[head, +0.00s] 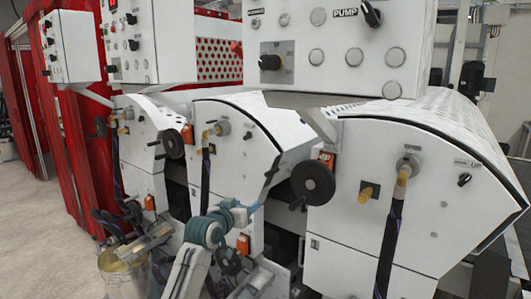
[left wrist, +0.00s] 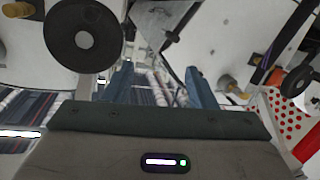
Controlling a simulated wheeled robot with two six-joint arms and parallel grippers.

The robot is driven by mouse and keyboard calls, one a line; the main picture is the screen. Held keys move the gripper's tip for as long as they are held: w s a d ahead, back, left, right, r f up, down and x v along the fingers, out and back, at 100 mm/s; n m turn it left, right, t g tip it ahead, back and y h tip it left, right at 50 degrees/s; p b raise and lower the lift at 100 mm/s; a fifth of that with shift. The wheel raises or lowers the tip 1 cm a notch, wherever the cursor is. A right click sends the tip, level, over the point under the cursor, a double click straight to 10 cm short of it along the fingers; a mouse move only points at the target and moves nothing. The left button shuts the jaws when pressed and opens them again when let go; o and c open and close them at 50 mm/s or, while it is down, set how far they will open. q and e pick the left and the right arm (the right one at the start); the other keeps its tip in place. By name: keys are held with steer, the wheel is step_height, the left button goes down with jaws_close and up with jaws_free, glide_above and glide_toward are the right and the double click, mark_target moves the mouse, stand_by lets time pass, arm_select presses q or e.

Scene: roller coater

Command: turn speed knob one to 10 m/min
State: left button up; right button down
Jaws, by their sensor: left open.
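A black speed-type knob (head: 270,62) sits on a dial plate on the nearest white control panel (head: 330,35). A similar black knob (head: 133,45) shows on the panel farther left. I cannot read which knob is number one, nor any setting. My left gripper (head: 271,172) is below the nearest panel, left of a black handwheel (head: 312,184), and apart from both knobs. In the left wrist view its two blue-grey fingers (left wrist: 158,82) are spread with nothing between them. My right gripper is not in view.
White coater housings (head: 420,190) with hoses and handwheels stand close to my left arm. A handwheel also shows at the upper left of the left wrist view (left wrist: 83,35). A metal bucket (head: 125,275) stands at lower left. Bare floor (head: 35,225) lies far left.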

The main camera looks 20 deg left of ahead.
arm_select(q)
steer(key=s+d+r+m+t+h, duration=0.1)
steer(key=s+r, duration=0.2)
steer(key=r, duration=0.7)
steer(key=s+d+r+m+t+h, duration=0.1)
steer(key=s+d+r+t, duration=0.15)
steer(key=r, duration=0.85)
steer(key=m+t+h+p, duration=0.1)
steer(key=m+h, duration=0.3)
glide_toward(263, 65)
steer(key=p+x, duration=0.5)
steer(key=x, duration=0.5)
steer(key=shift+s+r, duration=0.1)
steer(key=shift+r, duration=0.05)
steer(key=shift+w+d, duration=0.15)
steer(key=shift+w, duration=0.35)
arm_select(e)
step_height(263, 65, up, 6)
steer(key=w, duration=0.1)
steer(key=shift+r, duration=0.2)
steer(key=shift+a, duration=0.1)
arm_select(q)
steer(key=shift+n, duration=0.3)
steer(key=c, duration=1)
